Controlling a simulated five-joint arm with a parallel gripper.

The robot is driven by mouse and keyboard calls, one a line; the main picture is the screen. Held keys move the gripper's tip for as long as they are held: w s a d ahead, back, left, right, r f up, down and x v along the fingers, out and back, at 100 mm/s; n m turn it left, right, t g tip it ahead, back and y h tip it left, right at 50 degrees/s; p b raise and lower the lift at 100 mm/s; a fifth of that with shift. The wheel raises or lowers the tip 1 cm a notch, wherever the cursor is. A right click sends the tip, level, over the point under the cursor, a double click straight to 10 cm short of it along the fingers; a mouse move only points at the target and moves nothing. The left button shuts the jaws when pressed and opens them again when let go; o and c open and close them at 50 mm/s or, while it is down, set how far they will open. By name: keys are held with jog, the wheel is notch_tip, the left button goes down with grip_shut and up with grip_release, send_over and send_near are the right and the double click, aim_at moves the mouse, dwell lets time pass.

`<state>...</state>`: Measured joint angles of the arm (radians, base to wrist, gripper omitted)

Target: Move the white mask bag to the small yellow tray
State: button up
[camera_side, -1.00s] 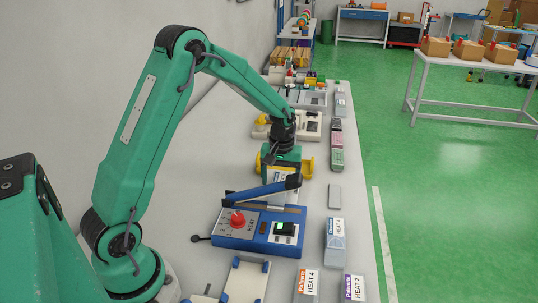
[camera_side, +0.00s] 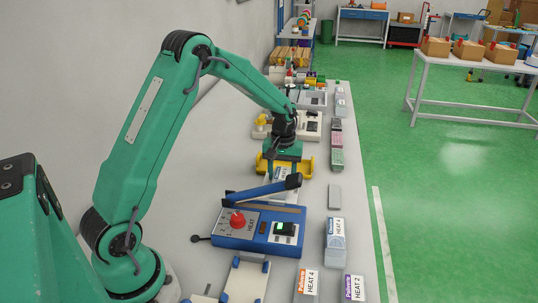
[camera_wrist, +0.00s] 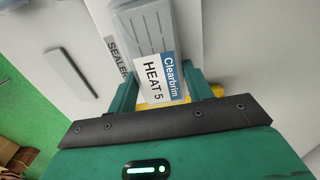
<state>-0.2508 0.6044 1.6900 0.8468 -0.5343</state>
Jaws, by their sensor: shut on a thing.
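The white mask bag (camera_wrist: 158,78) is pale grey-white with a "Clearbrim HEAT 5" label. My gripper (camera_wrist: 163,92) is shut on its labelled end, with one green finger on each side. In the side view, my gripper (camera_side: 283,166) holds the bag (camera_side: 283,187) just behind the blue sealer's raised lever, which hides part of it. The small yellow tray (camera_side: 307,166) is right behind and around my gripper, partly hidden by it. A strip of the yellow tray (camera_wrist: 206,102) shows behind the bag in the wrist view. I cannot tell whether the bag touches the tray.
The blue sealer (camera_side: 258,237) with a red knob and a lever (camera_side: 265,189) stands in front of my gripper. Labelled bags lie along the table's right edge, with a grey block (camera_side: 334,196) among them. A cream device (camera_side: 308,127) stands beyond the tray.

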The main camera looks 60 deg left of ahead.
jog(key=shift+w+a, duration=0.6)
jog(key=shift+a, duration=0.05)
jog(key=o, duration=1)
jog(key=shift+o, duration=0.2)
jog(key=shift+r, duration=3.9)
